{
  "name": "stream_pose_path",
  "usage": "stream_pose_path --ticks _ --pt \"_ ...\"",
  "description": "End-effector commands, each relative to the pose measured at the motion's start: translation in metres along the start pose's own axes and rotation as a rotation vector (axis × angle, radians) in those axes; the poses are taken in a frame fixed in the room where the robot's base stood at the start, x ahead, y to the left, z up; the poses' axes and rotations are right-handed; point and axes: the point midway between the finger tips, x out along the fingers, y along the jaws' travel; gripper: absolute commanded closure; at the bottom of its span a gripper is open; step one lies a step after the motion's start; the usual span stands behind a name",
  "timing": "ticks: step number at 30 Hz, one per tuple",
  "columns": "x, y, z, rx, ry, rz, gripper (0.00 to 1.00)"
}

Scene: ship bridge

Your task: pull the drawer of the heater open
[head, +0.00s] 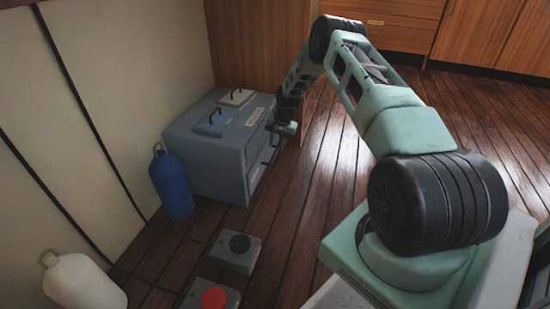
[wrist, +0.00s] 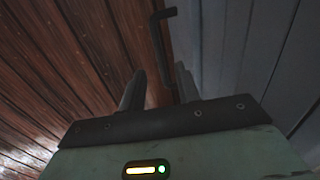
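The heater appears to be the grey-blue box (head: 212,178) against the wall in the head view. Two dark handles sit on its top, and a dark bar handle (head: 267,156) shows on its right-facing front. My gripper (head: 287,128) is close beside that front, low over the floor, partly hidden by its own links. In the wrist view my gripper (wrist: 159,70) has its two fingers apart. A dark bent bar handle (wrist: 158,40) runs down towards the gap between them, along the grey face (wrist: 225,50). Whether the fingers touch it I cannot tell. No drawer gap shows.
A blue bottle (head: 171,183) stands against the heater's left side. A white jug (head: 82,283) and two grey boxes, one with a black button (head: 239,244) and one with a red button (head: 213,299), are nearer. The wooden floor right of the heater is clear.

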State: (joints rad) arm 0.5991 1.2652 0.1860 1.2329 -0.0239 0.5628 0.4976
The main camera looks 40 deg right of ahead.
Motion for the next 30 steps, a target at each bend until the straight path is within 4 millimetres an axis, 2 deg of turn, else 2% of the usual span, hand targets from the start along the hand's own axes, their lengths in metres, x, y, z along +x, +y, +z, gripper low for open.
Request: stream_pose_path --ticks 1,7,12,20,21,24,30 --pt "0.016 0.001 0.000 -0.001 0.000 0.000 0.67" --pt "0.041 0.000 0.000 0.000 0.000 0.000 0.67" --pt "0.049 0.000 0.000 -0.001 0.000 0.000 0.67" --pt "0.049 0.000 0.000 -0.001 0.000 0.000 0.67" --pt "0.049 0.000 0.000 -0.001 0.000 0.000 0.70" --pt "0.049 0.000 0.000 0.000 0.000 0.000 0.98" --pt "0.048 0.000 0.000 0.000 0.000 0.000 1.00"
